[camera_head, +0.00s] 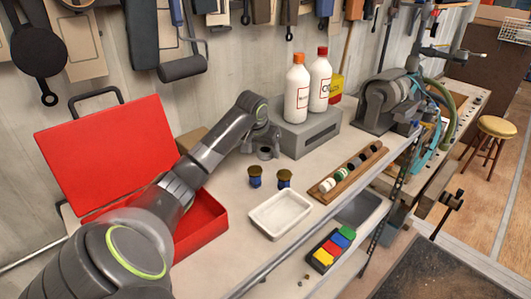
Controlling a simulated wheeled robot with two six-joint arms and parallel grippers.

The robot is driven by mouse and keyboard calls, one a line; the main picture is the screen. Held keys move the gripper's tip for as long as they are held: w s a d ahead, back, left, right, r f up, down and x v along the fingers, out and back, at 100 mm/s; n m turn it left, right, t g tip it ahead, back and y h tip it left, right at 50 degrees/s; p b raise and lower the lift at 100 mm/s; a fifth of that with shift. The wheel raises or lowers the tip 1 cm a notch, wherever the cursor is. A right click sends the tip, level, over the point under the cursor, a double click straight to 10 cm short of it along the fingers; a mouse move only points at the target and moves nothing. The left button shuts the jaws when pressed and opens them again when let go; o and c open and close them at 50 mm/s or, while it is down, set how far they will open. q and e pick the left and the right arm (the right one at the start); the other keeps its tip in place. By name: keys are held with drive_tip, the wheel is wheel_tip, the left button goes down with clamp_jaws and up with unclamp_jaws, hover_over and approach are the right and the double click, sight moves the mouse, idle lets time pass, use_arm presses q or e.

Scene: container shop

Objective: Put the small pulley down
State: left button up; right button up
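My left arm reaches in from the lower left across the red toolbox. My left gripper (266,142) is over the back of the bench, in front of the grey block. A small dark grey round piece (265,153), which looks like the small pulley, is right at its fingertips, low over the bench top or touching it. The fingers are too small and dark to show whether they grip it. My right gripper is not in view.
An open red toolbox (107,150) stands at left. Two white bottles (297,95) stand on a grey block (306,135). Two small blue cups (284,179), a white tray (281,213) and a wooden rack of round parts (346,176) are nearby. Coloured blocks (334,247) lie lower.

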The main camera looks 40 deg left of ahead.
use_arm(q)
drive_tip(key=c, duration=0.9)
